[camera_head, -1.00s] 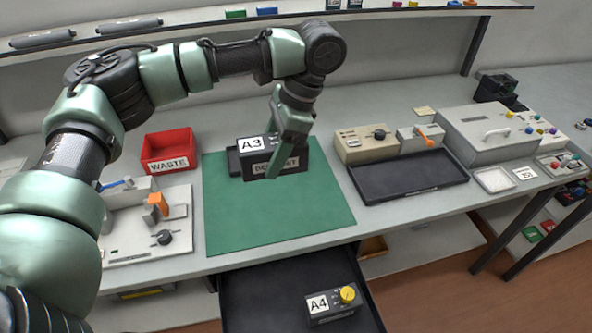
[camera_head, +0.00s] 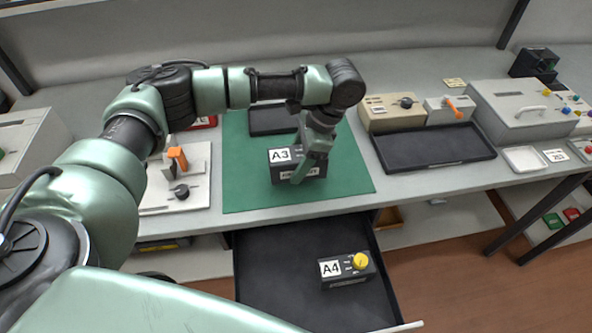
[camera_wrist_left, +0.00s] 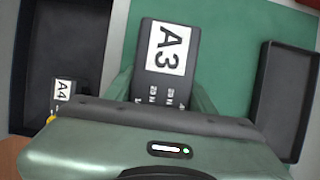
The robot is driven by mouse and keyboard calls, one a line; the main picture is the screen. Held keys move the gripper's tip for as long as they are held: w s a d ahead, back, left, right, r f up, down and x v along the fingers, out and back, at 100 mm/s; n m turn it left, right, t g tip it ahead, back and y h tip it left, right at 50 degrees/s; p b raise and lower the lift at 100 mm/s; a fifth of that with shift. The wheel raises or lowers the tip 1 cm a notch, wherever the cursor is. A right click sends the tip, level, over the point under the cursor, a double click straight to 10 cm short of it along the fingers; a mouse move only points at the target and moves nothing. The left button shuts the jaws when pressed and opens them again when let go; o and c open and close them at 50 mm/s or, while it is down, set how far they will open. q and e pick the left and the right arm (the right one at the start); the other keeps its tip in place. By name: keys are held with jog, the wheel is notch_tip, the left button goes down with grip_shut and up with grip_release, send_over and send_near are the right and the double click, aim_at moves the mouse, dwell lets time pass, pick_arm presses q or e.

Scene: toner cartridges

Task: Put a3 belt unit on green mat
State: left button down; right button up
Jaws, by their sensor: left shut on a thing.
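The A3 belt unit (camera_head: 291,166), a dark box with a white A3 label, is held by my left gripper (camera_head: 309,172) over the middle of the green mat (camera_head: 243,187). It also shows in the left wrist view (camera_wrist_left: 166,62), label up. I cannot tell whether its underside touches the mat. My left gripper is shut on it; the fingers are partly hidden behind the wrist housing in the wrist view. My right gripper is not in view.
A black shallow tray (camera_head: 273,121) lies at the mat's back edge. An open dark drawer (camera_head: 265,290) below the table holds the A4 unit (camera_head: 347,269) with a yellow knob. A device with an orange lever (camera_head: 178,193) stands left; another black tray (camera_head: 433,150) lies right.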

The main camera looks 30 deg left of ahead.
pick_arm(q)
jog(key=shift+f, duration=1.65)
jog(key=c, duration=0.5)
grip_release()
jog(key=shift+f, duration=0.15)
jog(key=v, duration=1.2)
